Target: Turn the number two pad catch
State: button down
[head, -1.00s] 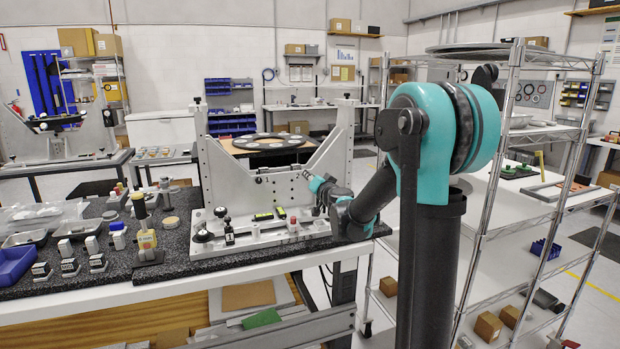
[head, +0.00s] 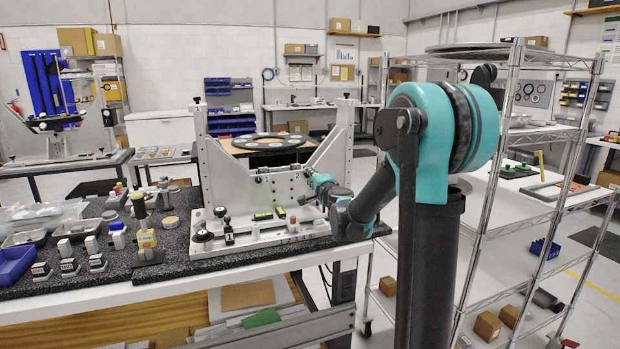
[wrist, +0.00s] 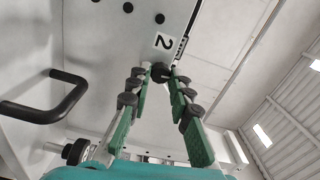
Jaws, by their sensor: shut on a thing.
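The number two pad catch (wrist: 160,75) shows as a small dark knob just below the printed "2" label (wrist: 164,42) in the wrist view. My gripper (wrist: 162,68) has its green-padded fingers closed in on this catch from both sides. The fingertips partly hide it. In the head view my gripper (head: 308,174) reaches the right part of the grey mirror fixture (head: 225,185). The catch is too small to make out there.
A black handle (wrist: 50,108) sits left of my fingers in the wrist view. A round dark disc (head: 268,142) lies behind the fixture. The black bench top (head: 100,285) holds small blocks and a blue bin (head: 15,265) at left. A wire shelf (head: 500,190) stands at right.

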jog(key=shift+m, duration=0.6)
jog(key=c, duration=1.4)
grip_release()
jog(key=shift+o, duration=0.2)
jog(key=v, duration=1.2)
